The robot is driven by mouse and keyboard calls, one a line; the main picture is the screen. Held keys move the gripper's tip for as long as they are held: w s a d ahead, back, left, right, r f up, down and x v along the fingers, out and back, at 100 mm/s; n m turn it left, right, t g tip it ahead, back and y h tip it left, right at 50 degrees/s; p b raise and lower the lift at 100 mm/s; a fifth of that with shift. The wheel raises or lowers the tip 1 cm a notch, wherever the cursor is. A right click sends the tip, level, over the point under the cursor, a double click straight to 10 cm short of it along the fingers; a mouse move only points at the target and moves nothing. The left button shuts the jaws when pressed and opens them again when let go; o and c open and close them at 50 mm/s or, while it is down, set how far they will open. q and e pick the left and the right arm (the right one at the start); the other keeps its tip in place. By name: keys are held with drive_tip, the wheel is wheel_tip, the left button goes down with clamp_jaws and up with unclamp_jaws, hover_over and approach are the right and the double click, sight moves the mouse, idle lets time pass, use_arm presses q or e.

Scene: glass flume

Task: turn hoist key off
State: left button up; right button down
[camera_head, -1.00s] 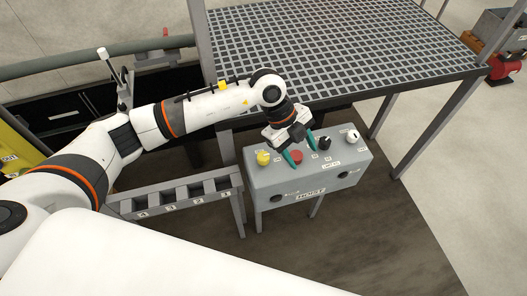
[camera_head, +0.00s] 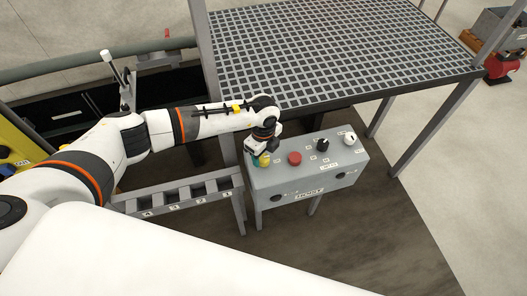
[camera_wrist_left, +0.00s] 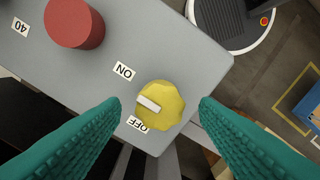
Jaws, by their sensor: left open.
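The yellow hoist key knob (camera_wrist_left: 165,108) sits on the grey control box between an ON label (camera_wrist_left: 124,71) and an OFF label (camera_wrist_left: 137,124). Its pale pointer bar lies slanted across the knob's left part. My left gripper (camera_wrist_left: 156,110) is open, with a teal finger on either side of the knob in the wrist view, apparently not touching it. In the head view the left gripper (camera_head: 261,158) is over the left end of the hoist box (camera_head: 300,178) and mostly hides the yellow knob. My right gripper is not in view.
A red button (camera_head: 295,158), a black knob (camera_head: 322,145) and a white knob (camera_head: 350,139) stand on the same box. A grated platform (camera_head: 340,45) rises behind it. A slotted rack (camera_head: 180,203) stands to the left.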

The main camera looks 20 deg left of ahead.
use_arm(q)
drive_tip(key=shift+f, duration=0.55)
drive_tip(key=c, duration=1)
